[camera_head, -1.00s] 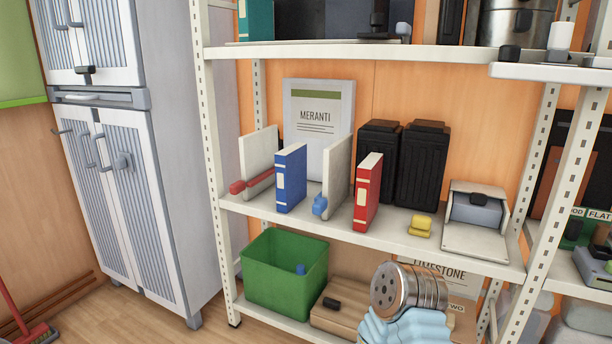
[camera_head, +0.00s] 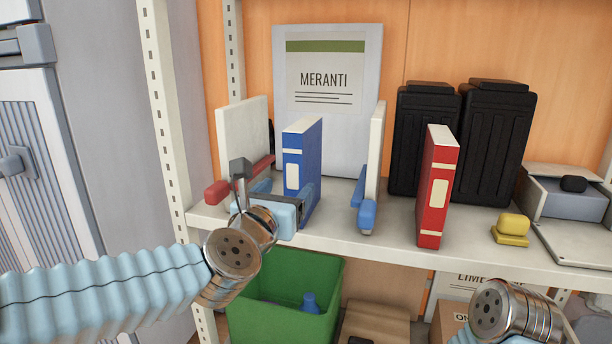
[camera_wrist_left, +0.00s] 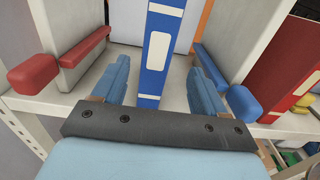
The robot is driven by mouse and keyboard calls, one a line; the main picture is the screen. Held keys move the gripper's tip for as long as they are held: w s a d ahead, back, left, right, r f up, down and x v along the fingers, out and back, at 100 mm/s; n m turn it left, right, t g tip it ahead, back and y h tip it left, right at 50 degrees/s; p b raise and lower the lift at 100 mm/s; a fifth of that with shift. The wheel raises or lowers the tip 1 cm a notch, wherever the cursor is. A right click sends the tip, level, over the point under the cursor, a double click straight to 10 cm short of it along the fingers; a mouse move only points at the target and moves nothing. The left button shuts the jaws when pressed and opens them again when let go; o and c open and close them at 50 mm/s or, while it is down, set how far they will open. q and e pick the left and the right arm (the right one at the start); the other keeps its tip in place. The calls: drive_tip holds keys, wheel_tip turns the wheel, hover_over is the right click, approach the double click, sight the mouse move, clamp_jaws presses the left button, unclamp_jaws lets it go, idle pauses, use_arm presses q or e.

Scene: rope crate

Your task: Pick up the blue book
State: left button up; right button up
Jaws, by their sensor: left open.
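The blue book (camera_head: 303,152) stands upright on the middle shelf, its spine with white labels facing me. My left gripper (camera_head: 287,192) is open in front of the book's lower part and hides some of it. In the left wrist view the two fingers (camera_wrist_left: 158,72) lie on either side of the blue book's spine (camera_wrist_left: 163,45), with visible gaps. My right arm shows at the lower right of the head view, but its gripper is out of view.
A white bookend with a red base (camera_head: 242,134) stands left of the book, another with a blue base (camera_head: 375,150) right. A red book (camera_head: 437,190), yellow block (camera_head: 511,229) and black containers (camera_head: 492,140) stand further right. A green crate (camera_head: 255,320) is below.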

sight(294, 180)
use_arm(q)
drive_tip(key=x, duration=0.4)
drive_tip(key=shift+w, duration=0.2)
drive_tip(key=shift+r+p+x, duration=0.2)
drive_tip(key=shift+p+x, duration=0.15)
drive_tip(key=shift+x, duration=1)
drive_tip(key=shift+r+p+x, duration=0.15)
drive_tip(key=shift+p+x, duration=0.15)
drive_tip(key=shift+x, duration=1.1)
drive_tip(key=shift+a, duration=0.15)
drive_tip(key=c, duration=1.3)
drive_tip(key=shift+o, duration=0.2)
drive_tip(key=shift+r, duration=0.15)
drive_tip(key=shift+r, duration=0.3)
wheel_tip(294, 180, up, 2)
drive_tip(key=shift+r+p, duration=0.1)
drive_tip(key=shift+p, duration=0.65)
drive_tip(key=s+d+r+p, duration=0.3)
drive_tip(key=s+r+p, duration=0.1)
drive_tip(key=s+r, duration=0.6)
drive_tip(key=s, duration=0.3)
drive_tip(key=shift+s+d, duration=0.25)
drive_tip(key=shift+d, duration=0.05)
